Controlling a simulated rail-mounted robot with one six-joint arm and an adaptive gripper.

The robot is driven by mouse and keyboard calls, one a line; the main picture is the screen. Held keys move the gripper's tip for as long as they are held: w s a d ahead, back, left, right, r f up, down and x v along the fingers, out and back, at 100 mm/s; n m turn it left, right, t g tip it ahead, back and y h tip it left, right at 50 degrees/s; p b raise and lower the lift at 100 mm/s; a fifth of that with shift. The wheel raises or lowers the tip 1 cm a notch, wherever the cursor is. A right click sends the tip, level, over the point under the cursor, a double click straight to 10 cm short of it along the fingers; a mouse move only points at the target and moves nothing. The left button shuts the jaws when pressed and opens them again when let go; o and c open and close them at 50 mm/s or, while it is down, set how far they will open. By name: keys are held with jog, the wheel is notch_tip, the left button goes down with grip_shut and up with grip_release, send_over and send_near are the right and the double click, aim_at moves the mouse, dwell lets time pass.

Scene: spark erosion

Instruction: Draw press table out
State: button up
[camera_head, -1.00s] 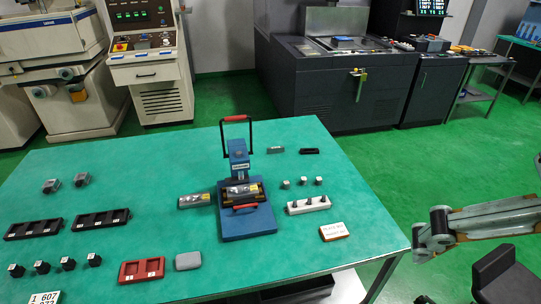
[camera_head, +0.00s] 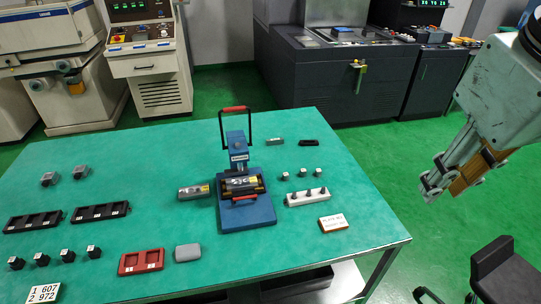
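The blue hand press (camera_head: 238,145) stands upright near the middle of the green table, with a black lever frame and red grip (camera_head: 234,109) raised above it. The press table (camera_head: 241,186) sits at the press's base under the head, carrying a metallic block with a yellow mark. A red handle (camera_head: 244,199) is on its front edge, above the bare blue base plate (camera_head: 248,217). My gripper (camera_head: 430,189) hangs in the air at the right, beyond the table's right edge and well apart from the press, pointing down and left. Its finger opening is not clear from this side; nothing shows in it.
A metallic block (camera_head: 194,192) lies left of the press. A white peg holder (camera_head: 307,197) and a white label card (camera_head: 333,222) lie to its right. Black trays (camera_head: 101,212), a red tray (camera_head: 141,262) and a grey block (camera_head: 188,252) occupy the left and front. A dark chair (camera_head: 497,262) stands lower right.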

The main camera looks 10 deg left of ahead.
jog(key=w+a+f+n, duration=0.2)
jog(key=w+a+n, duration=0.1)
jog(key=w, duration=0.4)
jog(key=w+a+f+n, duration=0.2)
jog(key=w+a+f, duration=0.1)
jog(key=w, duration=0.3)
jog(key=n+g+y+p, duration=0.1)
jog(key=n+p, duration=0.2)
jog(key=n, duration=1.1)
send_over(247, 197)
jog(key=s+d, duration=0.1)
jog(key=s, duration=0.2)
jog(key=s+d+f+x, duration=0.1)
jog(key=s+x, duration=0.1)
jog(key=x, duration=1)
jog(key=s+d+x, duration=0.1)
jog(key=s+x, duration=0.2)
jog(key=x, duration=0.8)
jog(key=shift+w+d+f, duration=0.1)
jog(key=shift+w+f, duration=0.15)
jog(key=shift+f, duration=0.1)
jog(key=shift+f, duration=0.15)
jog(key=shift+b+x, duration=0.9)
jog(key=shift+x, duration=5.8)
jog(key=shift+s, duration=0.2)
jog(key=shift+c, duration=0.4)
